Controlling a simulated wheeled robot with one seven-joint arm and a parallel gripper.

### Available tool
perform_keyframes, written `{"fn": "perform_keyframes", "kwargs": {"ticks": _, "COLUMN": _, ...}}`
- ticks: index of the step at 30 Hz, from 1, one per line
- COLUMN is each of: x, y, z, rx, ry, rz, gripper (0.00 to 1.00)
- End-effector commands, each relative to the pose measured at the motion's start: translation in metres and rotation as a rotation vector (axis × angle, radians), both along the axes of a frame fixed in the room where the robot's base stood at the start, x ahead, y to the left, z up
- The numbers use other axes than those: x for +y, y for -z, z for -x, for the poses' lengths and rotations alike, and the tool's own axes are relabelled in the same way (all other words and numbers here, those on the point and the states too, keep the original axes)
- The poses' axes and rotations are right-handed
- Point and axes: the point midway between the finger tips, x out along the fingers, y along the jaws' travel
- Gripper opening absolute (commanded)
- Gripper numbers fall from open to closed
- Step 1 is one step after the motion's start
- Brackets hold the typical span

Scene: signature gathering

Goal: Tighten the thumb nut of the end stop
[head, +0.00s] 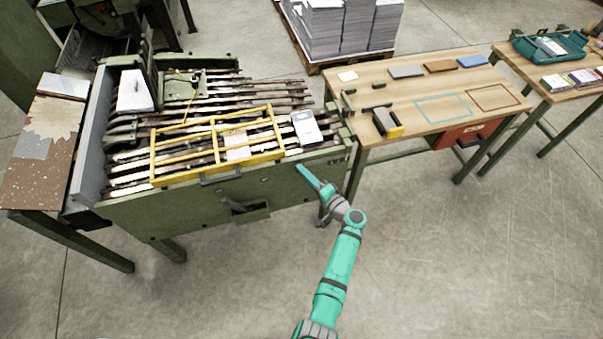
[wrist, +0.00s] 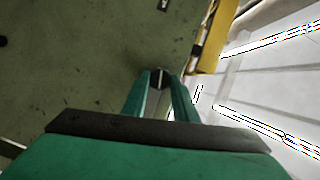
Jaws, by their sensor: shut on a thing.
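My gripper (head: 300,168) is at the front edge of the green machine (head: 130,215), close to the right front corner of the yellow frame (head: 165,182). In the wrist view my gripper's green fingers (wrist: 160,82) close toward each other on a small dark round piece (wrist: 160,73), which looks like the thumb nut. The fingers hide most of it. A yellow part (wrist: 213,38) stands just to the right of the fingertips. I cannot make out the end stop's outline or how tight the nut is.
A white and grey box (head: 305,128) sits on the machine's rails to the right of the yellow frame. A wooden table (head: 400,145) with a yellow and black tool (head: 388,122) stands to the right. The grey floor (head: 440,260) in front is clear.

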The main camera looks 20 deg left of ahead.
Motion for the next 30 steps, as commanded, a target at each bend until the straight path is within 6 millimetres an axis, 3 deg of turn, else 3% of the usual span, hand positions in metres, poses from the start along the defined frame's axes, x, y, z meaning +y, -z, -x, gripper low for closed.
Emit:
{"fn": "perform_keyframes", "kwargs": {"ticks": 12, "x": 0.0042, "y": 0.0042, "z": 0.0031, "rx": 0.116, "ry": -0.011, "rz": -0.164, "gripper": 0.04}}
{"fn": "perform_keyframes", "kwargs": {"ticks": 29, "x": 0.0052, "y": 0.004, "z": 0.0031, "rx": 0.132, "ry": -0.013, "rz": -0.189, "gripper": 0.04}}
{"fn": "perform_keyframes", "kwargs": {"ticks": 30, "x": 0.0052, "y": 0.004, "z": 0.0031, "rx": 0.132, "ry": -0.013, "rz": -0.189, "gripper": 0.28}}
